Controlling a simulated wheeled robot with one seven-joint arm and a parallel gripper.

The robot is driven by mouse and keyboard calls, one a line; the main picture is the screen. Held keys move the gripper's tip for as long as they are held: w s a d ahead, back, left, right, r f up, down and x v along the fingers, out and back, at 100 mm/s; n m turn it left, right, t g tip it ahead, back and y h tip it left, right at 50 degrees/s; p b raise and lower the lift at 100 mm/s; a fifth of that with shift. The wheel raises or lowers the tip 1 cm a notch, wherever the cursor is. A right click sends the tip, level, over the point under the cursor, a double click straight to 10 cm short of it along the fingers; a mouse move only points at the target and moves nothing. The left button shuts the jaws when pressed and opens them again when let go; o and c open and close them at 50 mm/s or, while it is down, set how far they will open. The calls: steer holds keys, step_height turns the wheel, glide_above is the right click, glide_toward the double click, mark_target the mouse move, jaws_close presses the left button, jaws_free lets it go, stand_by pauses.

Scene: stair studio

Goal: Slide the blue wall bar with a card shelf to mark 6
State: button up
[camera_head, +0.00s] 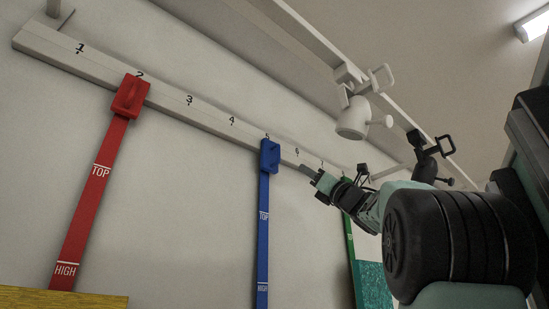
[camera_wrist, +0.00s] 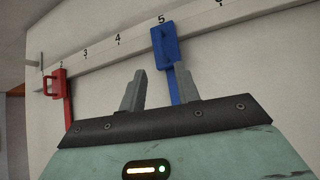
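The blue wall bar (camera_head: 263,220) hangs from a slider block (camera_head: 269,155) on the numbered white rail (camera_head: 205,108). The block sits at mark 5; mark 6 is to its right. No card shelf shows on the visible part of the blue bar; its lower end is out of view. My gripper (camera_head: 308,172) is just right of the blue block, near the rail. In the wrist view my gripper (camera_wrist: 160,76) has its fingers apart with nothing between them. The blue block (camera_wrist: 165,46) is beyond and above the fingertips, apart from them; the bar runs down behind the right finger.
A red bar (camera_head: 88,205) hangs at mark 2, with a yellow surface (camera_head: 60,299) at its lower end. A green bar (camera_head: 350,240) and a teal panel (camera_head: 373,286) are at the right, partly behind my arm.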

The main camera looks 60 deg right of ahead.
mark_target(279, 158)
steer(key=shift+p+x, duration=5.55)
steer(key=shift+x, duration=2.45)
jaws_close()
